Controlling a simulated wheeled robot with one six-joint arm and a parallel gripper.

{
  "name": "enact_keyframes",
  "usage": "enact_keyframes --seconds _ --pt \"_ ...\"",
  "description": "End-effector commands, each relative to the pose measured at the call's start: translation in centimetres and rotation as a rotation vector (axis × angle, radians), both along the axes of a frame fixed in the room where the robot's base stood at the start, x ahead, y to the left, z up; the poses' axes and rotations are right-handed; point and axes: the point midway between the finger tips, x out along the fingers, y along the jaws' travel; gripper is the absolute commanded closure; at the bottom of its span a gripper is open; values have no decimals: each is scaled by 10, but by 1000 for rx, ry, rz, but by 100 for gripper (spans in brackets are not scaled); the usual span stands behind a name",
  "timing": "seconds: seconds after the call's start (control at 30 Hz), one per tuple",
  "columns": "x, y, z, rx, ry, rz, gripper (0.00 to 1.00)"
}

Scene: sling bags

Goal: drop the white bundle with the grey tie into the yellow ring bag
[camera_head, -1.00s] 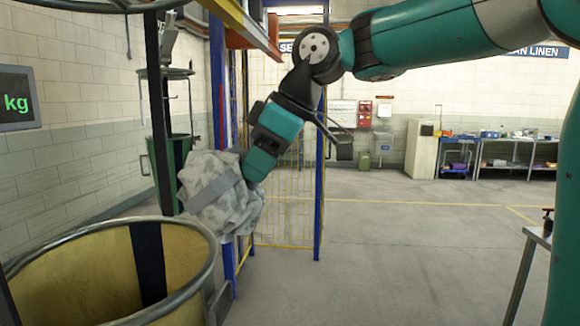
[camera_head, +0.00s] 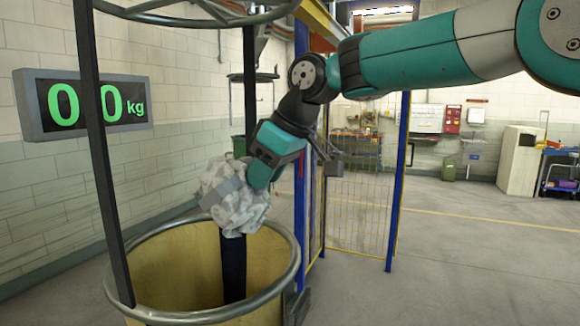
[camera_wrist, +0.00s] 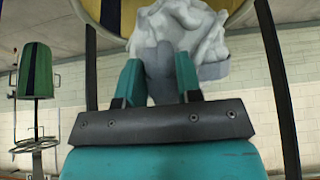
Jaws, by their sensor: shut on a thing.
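The white bundle with a grey tie (camera_head: 231,196) is a crumpled, mottled lump held in my gripper (camera_head: 262,182). In the wrist view the bundle (camera_wrist: 172,32) sits between the two fingers of my gripper (camera_wrist: 158,85), which are shut on it. The yellow ring bag (camera_head: 178,268) has a round grey metal rim and a dark strap down its inside. In the head view the bundle shows over the bag's far rim and opening, with its lower edge just above the dark strap. I cannot tell its exact height above the rim.
A scale display (camera_head: 85,104) reading in green kg hangs on the left wall. Dark hanging straps and a ring stand around the yellow bag. A blue post (camera_head: 397,180) and yellow mesh fence (camera_head: 355,213) stand to the right.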

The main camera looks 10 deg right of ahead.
Motion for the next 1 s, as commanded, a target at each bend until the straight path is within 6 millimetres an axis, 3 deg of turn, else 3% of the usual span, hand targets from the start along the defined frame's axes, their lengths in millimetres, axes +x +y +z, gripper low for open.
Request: enact_keyframes --seconds 0.5,0.97,1.0 --pt "42 53 -6 3 -3 2 100" --pt "47 60 -10 3 -4 0 100" --pt "47 60 -10 3 -4 0 63"
